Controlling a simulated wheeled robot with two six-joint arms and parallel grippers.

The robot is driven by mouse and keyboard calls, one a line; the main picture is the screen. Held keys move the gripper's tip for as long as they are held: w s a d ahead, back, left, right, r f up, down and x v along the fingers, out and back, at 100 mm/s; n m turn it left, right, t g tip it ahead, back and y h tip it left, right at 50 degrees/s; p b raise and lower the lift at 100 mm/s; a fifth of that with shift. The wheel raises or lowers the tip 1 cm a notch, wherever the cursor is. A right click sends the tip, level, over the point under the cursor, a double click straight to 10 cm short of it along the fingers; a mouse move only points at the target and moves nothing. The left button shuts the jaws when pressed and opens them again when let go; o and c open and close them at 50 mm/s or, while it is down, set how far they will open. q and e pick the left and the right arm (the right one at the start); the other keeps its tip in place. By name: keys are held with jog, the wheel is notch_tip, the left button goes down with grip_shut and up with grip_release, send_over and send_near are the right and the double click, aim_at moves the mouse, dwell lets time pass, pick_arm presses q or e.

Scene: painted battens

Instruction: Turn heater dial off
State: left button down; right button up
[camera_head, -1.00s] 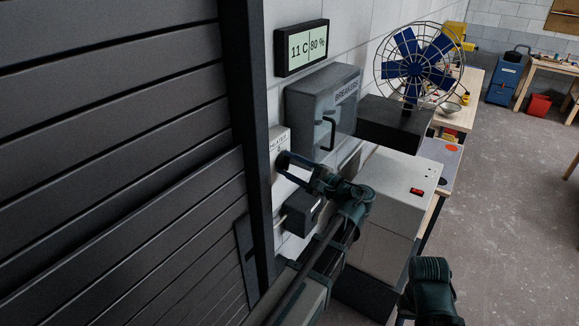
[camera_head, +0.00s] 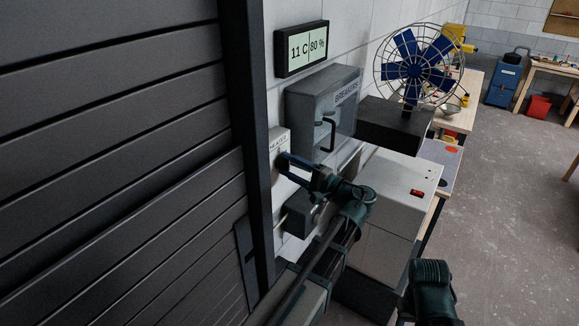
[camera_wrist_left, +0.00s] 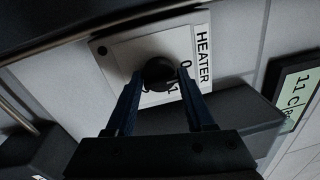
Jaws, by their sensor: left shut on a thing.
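The heater dial (camera_wrist_left: 159,72) is a round dark knob on a pale plate (camera_wrist_left: 118,52) lettered HEATER, with 0 and 1 marks beside the knob. My left gripper (camera_wrist_left: 158,80) is shut on the dial, one blue finger on each side. The dial's pointer is too dark to read. In the head view the heater plate (camera_head: 278,144) is on the wall beside the dark post, and my left gripper (camera_head: 284,165) reaches it from the right, hiding the dial. My right gripper is not in view.
A grey breaker box (camera_head: 306,112) with a handle is just above and right of the plate. A dark box (camera_head: 299,214) is below. The display (camera_head: 302,47) reads 11 C and 80 %. A fan (camera_head: 417,65) and a white cabinet (camera_head: 392,200) stand to the right.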

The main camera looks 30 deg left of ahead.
pick_arm(q)
jog(key=shift+s+f, duration=0.15)
jog(key=shift+c, duration=1.5)
grip_release()
jog(key=s+d+b, duration=0.1)
jog(key=d, duration=1.2)
jog(key=shift+s+d+f, duration=0.15)
jog(key=shift+d+f, duration=0.25)
jog(key=shift+f, duration=0.05)
